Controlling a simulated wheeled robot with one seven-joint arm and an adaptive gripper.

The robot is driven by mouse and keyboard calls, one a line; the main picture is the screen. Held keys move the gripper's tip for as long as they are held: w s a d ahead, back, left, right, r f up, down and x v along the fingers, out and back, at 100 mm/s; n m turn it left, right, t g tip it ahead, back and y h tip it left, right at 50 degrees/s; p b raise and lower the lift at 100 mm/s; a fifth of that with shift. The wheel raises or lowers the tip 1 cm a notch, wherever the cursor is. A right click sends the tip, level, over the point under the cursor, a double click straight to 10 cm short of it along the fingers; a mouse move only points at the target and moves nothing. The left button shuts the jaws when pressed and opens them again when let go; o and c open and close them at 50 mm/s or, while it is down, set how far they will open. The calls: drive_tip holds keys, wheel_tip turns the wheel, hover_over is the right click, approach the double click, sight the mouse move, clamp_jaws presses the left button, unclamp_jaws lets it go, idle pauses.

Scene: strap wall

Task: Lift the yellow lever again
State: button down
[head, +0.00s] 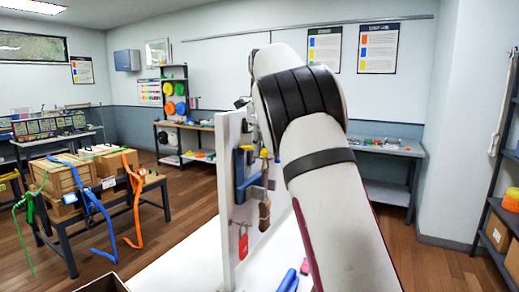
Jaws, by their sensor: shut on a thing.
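A white upright panel (228,190) stands at the middle, seen nearly edge-on. A blue fitting (239,172) is mounted on its right face, with a small yellowish part (246,148) at its top. I cannot tell whether this part is the yellow lever. A brown strap-like piece (264,213) and a red tag (243,243) hang lower on the panel. My white arm fills the middle right and covers the area beside the panel. My gripper is hidden behind it, so its hold on anything does not show.
A white surface (262,268) lies below the panel, with blue-handled items (289,280) on it. A table (70,232) with boxes and green, blue and orange straps stands at left. A workbench (395,150) stands behind at right, and a shelf (498,230) at the right edge.

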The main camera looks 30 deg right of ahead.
drive_tip(key=shift+s+a+f, duration=0.1)
drive_tip(key=shift+a+f, duration=0.1)
drive_tip(key=shift+a, duration=0.1)
drive_tip(key=c, duration=1.4)
unclamp_jaws()
drive_tip(key=shift+r, duration=0.2)
drive_tip(key=shift+d+r, duration=0.1)
drive_tip(key=shift+r, duration=0.15)
drive_tip(key=v, duration=0.7)
drive_tip(key=shift+f, duration=0.1)
drive_tip(key=shift+s, duration=0.1)
